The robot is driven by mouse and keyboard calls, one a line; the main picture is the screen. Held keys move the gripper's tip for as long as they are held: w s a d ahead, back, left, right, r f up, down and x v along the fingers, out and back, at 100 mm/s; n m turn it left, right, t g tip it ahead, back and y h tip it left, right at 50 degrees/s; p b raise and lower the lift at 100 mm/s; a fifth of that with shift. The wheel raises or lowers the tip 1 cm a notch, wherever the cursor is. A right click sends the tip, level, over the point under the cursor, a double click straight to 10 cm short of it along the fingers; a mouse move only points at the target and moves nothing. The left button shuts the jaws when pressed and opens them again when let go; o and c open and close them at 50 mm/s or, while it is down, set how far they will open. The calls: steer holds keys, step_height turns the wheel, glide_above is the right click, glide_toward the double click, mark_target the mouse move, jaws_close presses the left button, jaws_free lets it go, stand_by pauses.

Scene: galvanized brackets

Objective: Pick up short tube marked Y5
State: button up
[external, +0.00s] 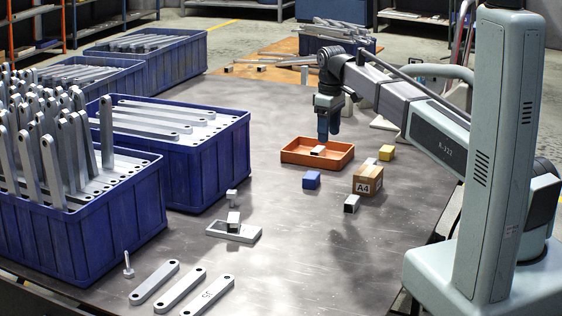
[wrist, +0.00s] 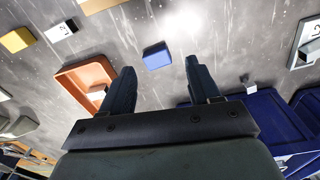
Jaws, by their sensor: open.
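Several short grey tubes with dark open ends are about, but I cannot read Y5 on any of them. One short tube (external: 318,150) lies in the orange tray (external: 335,160); it also shows in the wrist view (wrist: 97,90), partly hidden by a finger. Another short tube (external: 351,203) stands in front of the cardboard box. A third short tube (external: 370,162) lies near the yellow block and shows in the wrist view (wrist: 61,30). My gripper (external: 328,138) is open and empty, pointing down above the tray; its two fingers (wrist: 158,68) show apart in the wrist view.
A blue block (external: 311,180), a yellow block (external: 387,153) and a cardboard box marked A4 (external: 367,181) stand near the tray. A flat plate (external: 235,232) bears a tube-like piece (external: 233,221). Blue crates (external: 218,165) of brackets fill the left.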

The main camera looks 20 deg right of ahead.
mark_target(352, 199)
steer(key=s+d+f+m, duration=0.1)
steer(key=s+d+m, duration=0.1)
steer(key=s+m, duration=1.2)
steer(key=shift+w+f+m+g, duration=0.1)
steer(key=shift+w+f+m, duration=0.25)
steer(key=shift+f, duration=1.95)
steer(key=shift+w+f+m+g, duration=0.1)
steer(key=shift+w+f+m, duration=0.25)
steer(key=shift+f, duration=2)
steer(key=shift+w+f+m+g, duration=0.15)
steer(key=shift+f+m, duration=0.35)
steer(key=shift+f, duration=1.8)
jaws_close()
steer(key=shift+r, duration=0.1)
